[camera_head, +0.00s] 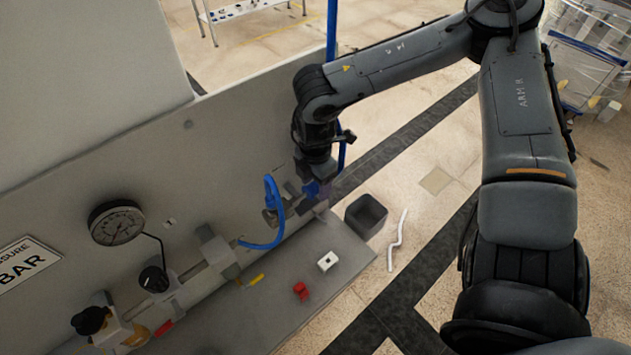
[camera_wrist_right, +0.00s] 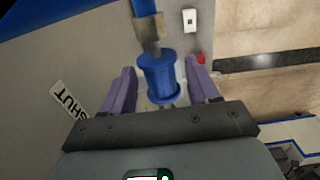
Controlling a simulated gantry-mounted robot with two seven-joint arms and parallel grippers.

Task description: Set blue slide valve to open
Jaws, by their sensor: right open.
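The blue slide valve (camera_wrist_right: 158,78) has a flanged blue sleeve and shows between my right gripper's two purple fingers in the right wrist view. In the head view a small blue part of it (camera_head: 311,188) shows beside the panel, partly hidden by my wrist. My right gripper (camera_wrist_right: 160,68) is open, with one finger on each side of the sleeve and visible gaps. A tag reading "SHUT" (camera_wrist_right: 70,108) is on the panel to the left. My left gripper is not in view.
A blue hose (camera_head: 271,220) loops close to the valve. A pressure gauge (camera_head: 117,223) and a black knob (camera_head: 153,279) are on the panel to the left. A white block (camera_head: 328,261) and a red piece (camera_head: 301,291) sit on the ledge. A dark bin (camera_head: 366,217) stands to the right.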

